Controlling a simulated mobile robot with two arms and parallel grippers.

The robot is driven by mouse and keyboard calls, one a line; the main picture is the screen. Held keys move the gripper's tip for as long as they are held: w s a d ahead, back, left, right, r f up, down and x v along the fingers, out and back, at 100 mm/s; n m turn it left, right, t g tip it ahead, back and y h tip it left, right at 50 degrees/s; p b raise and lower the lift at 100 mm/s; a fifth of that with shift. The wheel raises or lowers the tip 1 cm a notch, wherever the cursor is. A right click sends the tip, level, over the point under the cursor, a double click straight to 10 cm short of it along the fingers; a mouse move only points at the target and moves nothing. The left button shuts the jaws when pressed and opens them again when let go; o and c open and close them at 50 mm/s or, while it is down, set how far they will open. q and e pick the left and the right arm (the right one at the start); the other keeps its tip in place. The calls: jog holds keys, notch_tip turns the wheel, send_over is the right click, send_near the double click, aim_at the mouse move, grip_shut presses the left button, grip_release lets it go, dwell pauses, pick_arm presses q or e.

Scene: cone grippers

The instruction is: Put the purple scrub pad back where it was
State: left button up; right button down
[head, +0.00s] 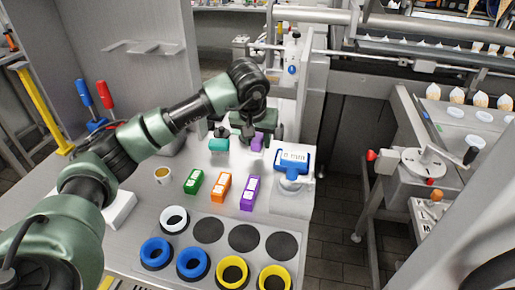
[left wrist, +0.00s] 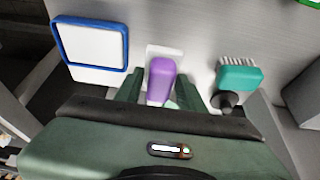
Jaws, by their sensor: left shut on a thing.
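The purple scrub pad (head: 257,142) is at the back of the steel table. My left gripper (head: 248,132) comes down on it from behind and above. In the left wrist view the pad (left wrist: 161,77) sits between the two green fingers (left wrist: 165,92), which are shut on it. A white patch shows just past the pad there; I cannot tell whether it belongs to the pad or to the table. Whether the pad touches the table is not clear. My right gripper is not in view.
A teal brush (head: 218,145) stands left of the pad, and a blue-framed scale-like device (head: 291,162) right of it. Green (head: 194,181), orange (head: 221,187) and purple (head: 249,193) blocks lie in front. Coloured rings (head: 156,252) and dark round holes fill the table's near part.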

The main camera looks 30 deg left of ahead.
aim_at(257, 149)
pick_arm(q)
notch_tip(257, 149, down, 3)
jog(key=shift+f, duration=0.15)
jog(key=shift+f, duration=0.15)
jog(key=o, duration=1.2)
